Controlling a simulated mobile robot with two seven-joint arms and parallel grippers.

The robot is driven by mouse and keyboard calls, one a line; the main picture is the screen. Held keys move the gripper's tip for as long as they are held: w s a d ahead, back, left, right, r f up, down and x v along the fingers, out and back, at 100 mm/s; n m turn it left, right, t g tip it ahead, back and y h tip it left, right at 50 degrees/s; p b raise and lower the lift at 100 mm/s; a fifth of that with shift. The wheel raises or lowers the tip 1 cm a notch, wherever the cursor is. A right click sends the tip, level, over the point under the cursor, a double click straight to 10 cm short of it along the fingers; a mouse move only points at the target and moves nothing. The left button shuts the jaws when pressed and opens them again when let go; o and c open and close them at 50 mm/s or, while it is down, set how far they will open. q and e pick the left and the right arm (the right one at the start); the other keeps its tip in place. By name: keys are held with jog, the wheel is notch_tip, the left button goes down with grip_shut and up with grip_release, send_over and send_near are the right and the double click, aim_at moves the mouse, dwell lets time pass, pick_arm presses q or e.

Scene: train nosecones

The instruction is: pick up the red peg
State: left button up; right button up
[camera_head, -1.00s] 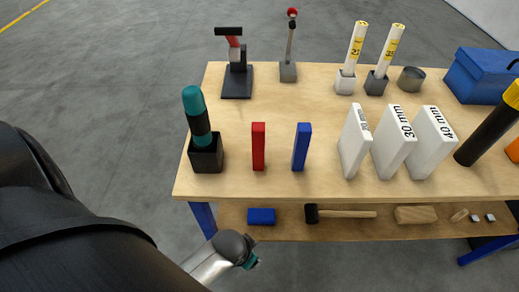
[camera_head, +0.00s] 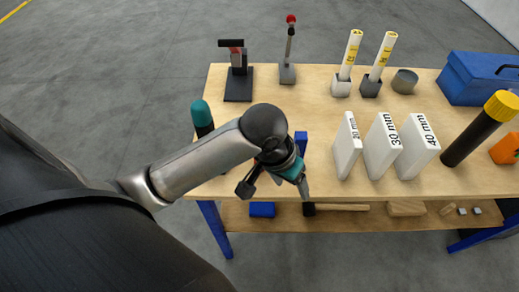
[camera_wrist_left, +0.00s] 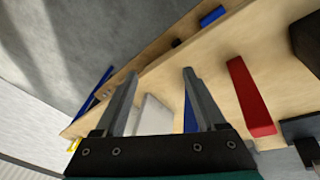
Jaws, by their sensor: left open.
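The red peg (camera_wrist_left: 250,97) stands on the wooden table in the left wrist view, to the right of both fingers and outside the gap between them. In the head view my left arm hides it. My left gripper (camera_head: 275,188) is open and empty near the table's front edge; its two spread fingers also show in the left wrist view (camera_wrist_left: 160,73). The blue peg (camera_head: 301,140) shows only its top behind the gripper; in the left wrist view the blue peg (camera_wrist_left: 189,117) is partly covered by the right finger. My right gripper is out of view.
White thickness blocks (camera_head: 382,146) stand right of the gripper. A teal-and-black tool (camera_head: 202,116) is partly behind my arm. A black stand (camera_head: 238,84) and a red-tipped tool (camera_head: 290,50) are at the back. A lower shelf (camera_head: 340,218) holds a mallet (camera_head: 342,207).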

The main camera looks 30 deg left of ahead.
pick_arm(q)
jog(key=w+a+r+n, duration=0.2)
jog(key=a+r, duration=0.1)
jog(key=a, duration=0.1)
jog(key=w+a+r+n+g+y, duration=0.1)
jog(key=w+a+r+n, duration=0.1)
jog(key=a+r, duration=0.1)
jog(key=w+a+r+n+g+y, duration=0.1)
jog(key=w+a+r+n, duration=0.1)
jog(key=a, duration=0.3)
jog(key=shift+w+a+r+n, duration=0.15)
jog(key=shift+r+n, duration=0.1)
jog(key=shift+r, duration=0.15)
jog(key=shift+w+a+r+n, duration=0.1)
jog(key=shift+r+n, duration=0.15)
jog(key=shift+r, duration=0.15)
jog(key=shift+a, duration=0.2)
jog(key=shift+w+d+f+b, duration=0.1)
jog(key=shift+f+b, duration=0.4)
jog(key=shift+f, duration=2)
jog(key=shift+w+d+f+b, duration=0.15)
jog(key=shift+f+b, duration=0.35)
jog(key=shift+f, duration=1.95)
jog(key=shift+w+d+f+b, duration=0.1)
jog(key=shift+f+b, duration=0.4)
jog(key=shift+f, duration=2)
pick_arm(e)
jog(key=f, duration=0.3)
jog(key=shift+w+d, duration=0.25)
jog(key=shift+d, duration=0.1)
